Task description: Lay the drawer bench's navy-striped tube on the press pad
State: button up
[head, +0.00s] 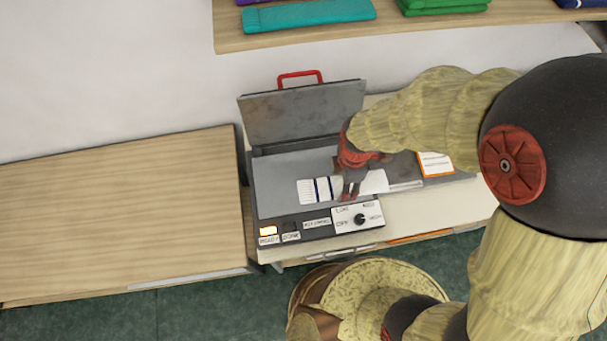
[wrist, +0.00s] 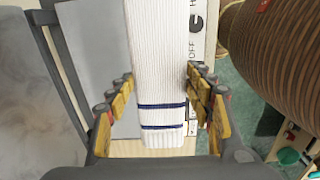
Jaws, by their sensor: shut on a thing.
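The navy-striped tube (head: 308,191) is a flat white ribbed knit with narrow navy bands near one end. My gripper (head: 350,192) is shut across its middle, and in the wrist view the tube (wrist: 160,70) runs between my two rows of fingers (wrist: 160,104). The tube lies lengthwise over the front part of the grey press pad (head: 280,173), its banded end to the left. I cannot tell whether it touches the pad. The press lid (head: 303,112), with a red handle, stands open behind the pad. My gripper hides part of the tube.
The press's front panel (head: 290,233) has a lit yellow lamp, labels and a dial (head: 360,218). An orange-edged card (head: 435,163) lies to the right. A bare wooden table (head: 110,215) stands left. A shelf (head: 235,38) above holds folded teal (head: 310,13) and green (head: 445,5) knits.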

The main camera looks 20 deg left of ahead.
jog(key=shift+w+d, duration=0.15)
jog(key=w+a+f, duration=0.3)
jog(key=a+f, duration=0.2)
jog(key=a, duration=0.4)
send_over(305, 178)
jog(key=f, duration=0.4)
jog(key=shift+s+d+f, duration=0.1)
jog(key=shift+s+d, duration=0.05)
jog(key=shift+d, duration=0.15)
jog(key=shift+a+f, duration=0.2)
jog(key=shift+f, duration=0.15)
jog(key=shift+f+p, duration=0.35)
jog(key=shift+f, duration=1.15)
jog(key=shift+f, duration=0.15)
jog(key=o, duration=0.9)
jog(key=shift+c, duration=0.2)
